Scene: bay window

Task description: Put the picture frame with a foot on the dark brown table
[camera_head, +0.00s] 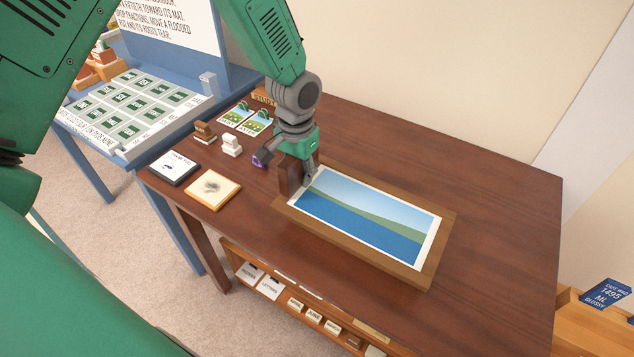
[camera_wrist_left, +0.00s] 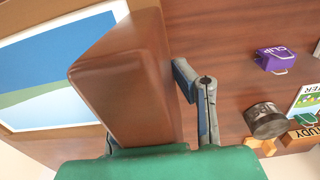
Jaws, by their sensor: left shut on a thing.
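The picture frame (camera_head: 350,243) has a brown wooden border around a blue and green landscape. It lies flat, picture up, over the dark brown table (camera_head: 480,185); I cannot tell whether all of it touches the top. A brown block, seemingly its foot (camera_head: 287,176), stands up at its left end. My left gripper (camera_head: 304,178) is shut on this block from above. In the left wrist view the block (camera_wrist_left: 125,75) fills the space beside one grey finger, with the picture (camera_wrist_left: 60,65) beyond; the other finger is mostly hidden. My right gripper is not in view.
Left of the frame stand a purple clip box (camera_head: 262,158), a white stamp (camera_head: 231,145), a brown stamp (camera_head: 204,132), a dark pad (camera_head: 174,167) and a tan pad (camera_head: 212,189). Picture cards (camera_head: 246,119) lie behind. The table's right part is clear. A blue table (camera_head: 165,118) adjoins at left.

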